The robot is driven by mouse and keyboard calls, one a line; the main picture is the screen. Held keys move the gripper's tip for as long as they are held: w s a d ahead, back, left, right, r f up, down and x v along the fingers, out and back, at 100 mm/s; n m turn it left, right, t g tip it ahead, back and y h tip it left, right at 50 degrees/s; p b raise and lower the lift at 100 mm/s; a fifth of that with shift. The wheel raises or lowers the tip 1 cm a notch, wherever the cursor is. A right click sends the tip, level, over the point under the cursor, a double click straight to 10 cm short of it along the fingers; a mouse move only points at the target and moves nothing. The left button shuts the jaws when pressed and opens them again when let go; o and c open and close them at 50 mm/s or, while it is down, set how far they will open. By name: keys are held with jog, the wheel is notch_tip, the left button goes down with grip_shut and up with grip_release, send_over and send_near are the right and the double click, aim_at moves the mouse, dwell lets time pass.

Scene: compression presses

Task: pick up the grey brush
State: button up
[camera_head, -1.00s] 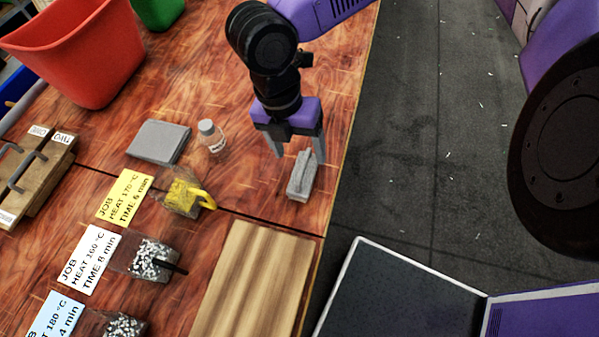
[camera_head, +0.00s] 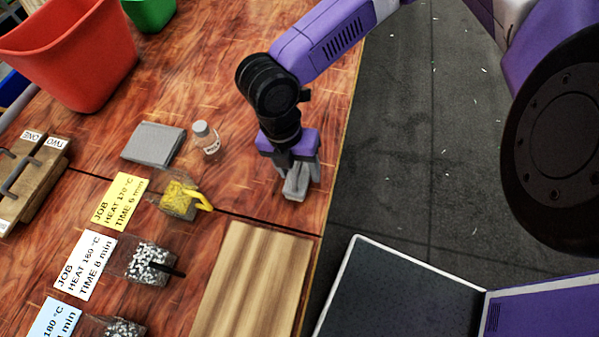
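The grey brush (camera_head: 295,188) lies on the red-brown wooden table near its right edge. Its upper part is hidden under my gripper. My gripper (camera_head: 298,177) points down over the brush, with its grey fingers on either side of it. The fingers are low, near the table height. A gap shows between the fingers with the brush in it; whether they touch the brush I cannot tell.
A small bottle (camera_head: 206,138) and a grey folded cloth or block (camera_head: 153,144) lie left of my gripper. A yellow scoop container (camera_head: 181,199) is lower left. A wooden board (camera_head: 254,285) lies below the brush. A red bin (camera_head: 68,55) stands upper left.

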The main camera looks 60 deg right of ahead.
jog(key=c, duration=1.1)
jog(key=shift+o, duration=0.2)
notch_tip(320, 180, up, 20)
jog(key=shift+r+p, duration=0.1)
jog(key=shift+p, duration=0.85)
grip_shut()
